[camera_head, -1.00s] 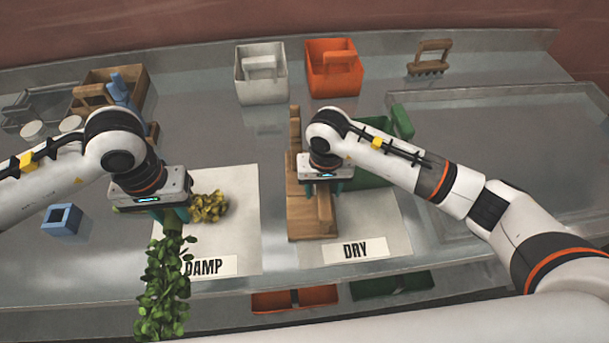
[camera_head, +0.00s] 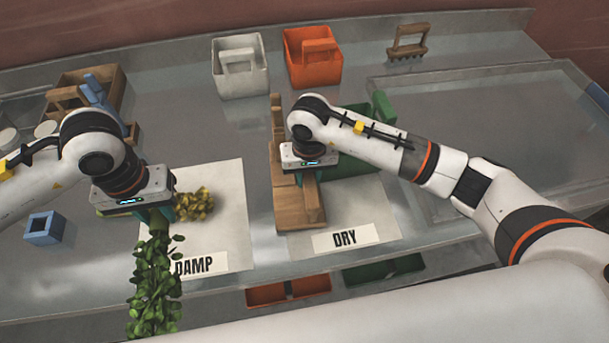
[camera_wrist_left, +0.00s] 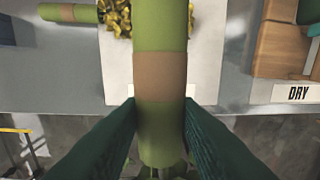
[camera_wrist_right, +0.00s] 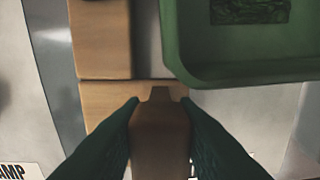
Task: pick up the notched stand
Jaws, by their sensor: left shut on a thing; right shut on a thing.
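The wooden stand (camera_head: 290,208) is on the sheet labelled DRY, with a flat base and upright parts; it also shows in the right wrist view (camera_wrist_right: 100,45). My right gripper (camera_wrist_right: 160,125) is shut on one of its wooden uprights, whose top looks notched. In the head view the right gripper (camera_head: 308,172) hides part of the stand. My left gripper (camera_wrist_left: 160,120) is shut on a green stem bundle with a brown band (camera_wrist_left: 160,75). Its leaves (camera_head: 153,290) hang down past the front edge of the table. I cannot tell whether the stand is lifted.
A yellow-leaved bundle (camera_head: 195,205) lies on the DAMP sheet (camera_head: 225,235). A green bin (camera_head: 350,168) is close beside the stand. White (camera_head: 240,80) and orange (camera_head: 313,70) caddies and a wooden rake (camera_head: 408,42) are behind.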

